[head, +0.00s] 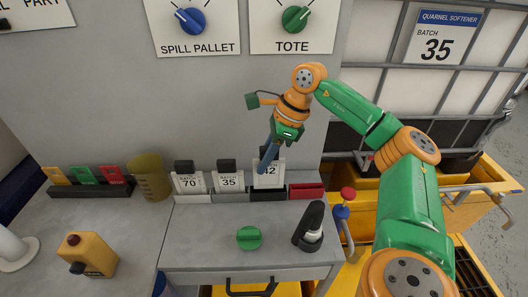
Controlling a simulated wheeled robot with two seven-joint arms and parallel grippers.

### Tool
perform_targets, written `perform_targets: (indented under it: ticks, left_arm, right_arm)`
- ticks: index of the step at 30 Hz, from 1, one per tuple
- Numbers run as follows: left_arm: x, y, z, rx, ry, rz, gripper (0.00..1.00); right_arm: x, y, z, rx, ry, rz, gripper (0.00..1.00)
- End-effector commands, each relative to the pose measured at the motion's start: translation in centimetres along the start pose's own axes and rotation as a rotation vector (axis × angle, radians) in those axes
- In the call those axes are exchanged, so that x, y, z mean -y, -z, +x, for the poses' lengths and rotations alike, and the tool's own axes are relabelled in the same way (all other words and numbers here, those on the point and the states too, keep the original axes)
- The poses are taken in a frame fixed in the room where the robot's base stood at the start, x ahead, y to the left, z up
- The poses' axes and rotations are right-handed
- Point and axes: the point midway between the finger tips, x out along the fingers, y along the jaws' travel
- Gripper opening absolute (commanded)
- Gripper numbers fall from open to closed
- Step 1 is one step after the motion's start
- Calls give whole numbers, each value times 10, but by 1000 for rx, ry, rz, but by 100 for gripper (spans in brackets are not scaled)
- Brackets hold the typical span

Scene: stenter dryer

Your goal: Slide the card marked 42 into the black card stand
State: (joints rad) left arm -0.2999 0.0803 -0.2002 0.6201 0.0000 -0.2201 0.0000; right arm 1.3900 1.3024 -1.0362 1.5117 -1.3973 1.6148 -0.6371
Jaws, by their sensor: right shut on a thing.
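The white card marked 42 (268,178) stands upright at the black card stand (268,195), with its lower edge at the stand's top. I cannot tell whether it is in the slot or just above or in front of it. My right gripper (267,160) comes down from above and is shut on the top of this card, its fingers covering part of the upper edge. My left gripper is not in view.
Card 70 (189,184) and card 35 (230,182) stand in neighbouring holders to the left. An empty-looking red stand (307,191) is close on the right. A green knob (249,238) and a black-and-white tool (309,228) lie in front. A yellow beaker (149,178) stands left.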

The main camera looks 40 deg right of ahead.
Motion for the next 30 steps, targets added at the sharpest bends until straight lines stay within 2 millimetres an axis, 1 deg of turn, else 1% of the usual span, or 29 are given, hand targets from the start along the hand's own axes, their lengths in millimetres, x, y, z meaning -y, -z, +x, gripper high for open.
perform_targets:
  ticks: [30]
  left_arm:
    - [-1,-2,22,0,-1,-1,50]
  right_arm:
    - [0,10,25,0,1,0,0]
